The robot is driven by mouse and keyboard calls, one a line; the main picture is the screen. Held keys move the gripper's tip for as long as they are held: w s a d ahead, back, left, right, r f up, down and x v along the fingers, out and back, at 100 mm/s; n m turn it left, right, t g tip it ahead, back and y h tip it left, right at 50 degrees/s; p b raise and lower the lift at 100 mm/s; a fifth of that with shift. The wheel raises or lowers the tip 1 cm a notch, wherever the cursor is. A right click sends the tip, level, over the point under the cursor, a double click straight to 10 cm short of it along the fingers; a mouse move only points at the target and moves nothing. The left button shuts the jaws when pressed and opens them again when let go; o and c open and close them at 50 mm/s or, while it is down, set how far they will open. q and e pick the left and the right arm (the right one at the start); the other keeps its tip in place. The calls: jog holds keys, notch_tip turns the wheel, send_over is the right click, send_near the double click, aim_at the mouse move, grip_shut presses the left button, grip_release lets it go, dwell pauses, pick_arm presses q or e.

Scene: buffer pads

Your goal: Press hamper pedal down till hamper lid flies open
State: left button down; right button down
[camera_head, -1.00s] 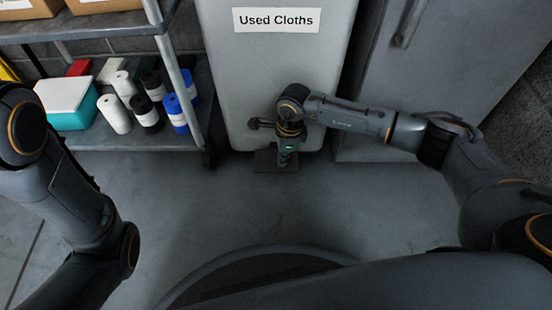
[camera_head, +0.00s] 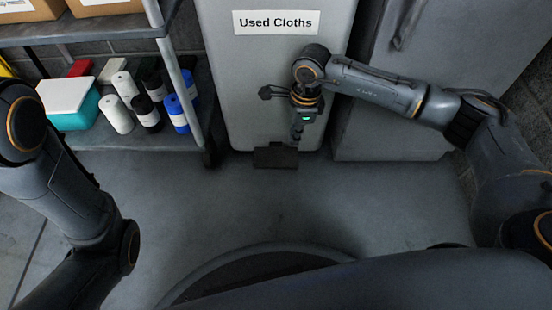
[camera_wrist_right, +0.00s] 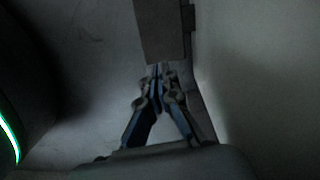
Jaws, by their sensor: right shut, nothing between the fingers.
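The grey hamper (camera_head: 238,85) stands at the back centre with a "Used Cloths" label (camera_head: 276,22). Its dark pedal (camera_head: 275,157) sticks out at the foot of the front face, close to the floor. My right gripper (camera_head: 297,137) points down just above the pedal, near its right side, and looks apart from it. In the right wrist view my right gripper (camera_wrist_right: 160,72) is shut and empty, its tips near the end of the pedal (camera_wrist_right: 162,30). The lid is out of view. My left arm shows at the left, but its gripper is out of frame.
A shelf cart (camera_head: 205,110) stands left of the hamper with a teal box (camera_head: 70,107) and several rolls (camera_head: 118,115). A grey cabinet (camera_head: 400,90) stands close on the right. The floor (camera_head: 330,205) in front is clear.

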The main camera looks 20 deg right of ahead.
notch_tip(320, 180, up, 3)
jog(key=shift+d+f, duration=0.1)
jog(key=shift+d, duration=0.05)
dwell(1.1)
